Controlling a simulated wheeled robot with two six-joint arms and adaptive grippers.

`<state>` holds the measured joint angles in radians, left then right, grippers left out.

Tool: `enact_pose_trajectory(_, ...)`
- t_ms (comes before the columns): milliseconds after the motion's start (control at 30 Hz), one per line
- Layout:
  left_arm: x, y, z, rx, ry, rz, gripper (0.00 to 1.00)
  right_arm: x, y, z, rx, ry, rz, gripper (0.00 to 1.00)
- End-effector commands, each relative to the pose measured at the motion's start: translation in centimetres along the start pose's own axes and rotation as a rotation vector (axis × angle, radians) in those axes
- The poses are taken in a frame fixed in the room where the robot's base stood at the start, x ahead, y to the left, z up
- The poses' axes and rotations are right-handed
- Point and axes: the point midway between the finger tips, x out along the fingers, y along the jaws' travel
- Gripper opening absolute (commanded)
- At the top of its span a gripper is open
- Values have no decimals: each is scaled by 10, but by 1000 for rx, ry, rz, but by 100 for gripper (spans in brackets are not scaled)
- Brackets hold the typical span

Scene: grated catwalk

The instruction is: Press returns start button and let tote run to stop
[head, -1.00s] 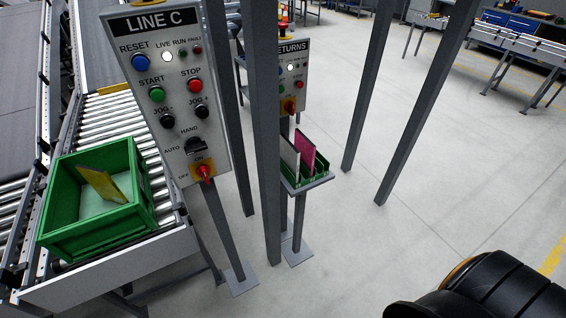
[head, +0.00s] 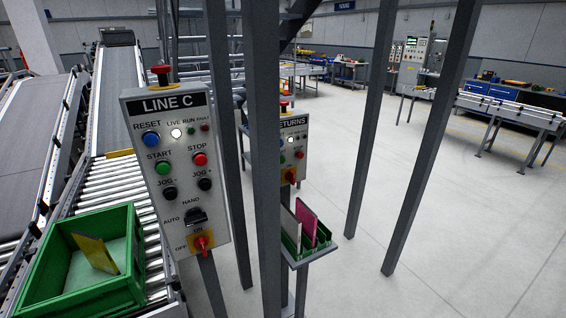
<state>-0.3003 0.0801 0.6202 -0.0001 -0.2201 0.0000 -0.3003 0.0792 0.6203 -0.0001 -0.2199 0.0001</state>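The RETURNS panel (head: 296,143) stands behind a grey post that hides its left part. The nearer LINE C panel (head: 168,215) has a green START button (head: 163,168) and a lit LIVE lamp. A green tote (head: 75,299) with a yellowish flat piece (head: 95,252) inside sits on the roller conveyor (head: 112,184) at lower left. Neither of my grippers is in view.
Grey upright posts (head: 262,200) and (head: 430,140) stand around the panels. A small shelf (head: 322,250) below the RETURNS panel carries a green holder with pink and white flat pieces. Open floor (head: 490,230) lies to the right, with benches and conveyors farther back.

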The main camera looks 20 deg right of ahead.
Motion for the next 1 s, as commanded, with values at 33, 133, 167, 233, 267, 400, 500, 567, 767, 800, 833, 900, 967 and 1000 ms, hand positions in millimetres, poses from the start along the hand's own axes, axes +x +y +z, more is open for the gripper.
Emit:
enact_pose_trajectory(33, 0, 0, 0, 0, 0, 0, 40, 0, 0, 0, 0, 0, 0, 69)
enact_pose_trajectory(133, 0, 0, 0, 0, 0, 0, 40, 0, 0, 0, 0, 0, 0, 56)
enact_pose_trajectory(167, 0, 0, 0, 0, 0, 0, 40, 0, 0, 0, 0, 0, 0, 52)
enact_pose_trajectory(233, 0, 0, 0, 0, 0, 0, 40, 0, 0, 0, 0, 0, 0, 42)
enact_pose_trajectory(267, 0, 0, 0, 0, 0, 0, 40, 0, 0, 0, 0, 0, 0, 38)
enact_pose_trajectory(400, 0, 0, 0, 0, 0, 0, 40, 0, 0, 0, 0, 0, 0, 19)
enact_pose_trajectory(500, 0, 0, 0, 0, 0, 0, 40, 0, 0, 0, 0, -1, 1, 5)
enact_pose_trajectory(567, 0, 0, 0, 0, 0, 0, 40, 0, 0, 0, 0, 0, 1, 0)
enact_pose_trajectory(767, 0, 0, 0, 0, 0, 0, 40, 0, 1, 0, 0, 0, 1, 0)
enact_pose_trajectory(800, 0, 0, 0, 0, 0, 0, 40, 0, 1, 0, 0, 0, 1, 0)
enact_pose_trajectory(833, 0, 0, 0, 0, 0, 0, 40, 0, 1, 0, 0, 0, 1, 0)
enact_pose_trajectory(900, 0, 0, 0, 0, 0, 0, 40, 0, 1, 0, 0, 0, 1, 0)
enact_pose_trajectory(967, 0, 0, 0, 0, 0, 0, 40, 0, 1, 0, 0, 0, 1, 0)
enact_pose_trajectory(1000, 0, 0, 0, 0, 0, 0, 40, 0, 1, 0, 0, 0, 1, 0)
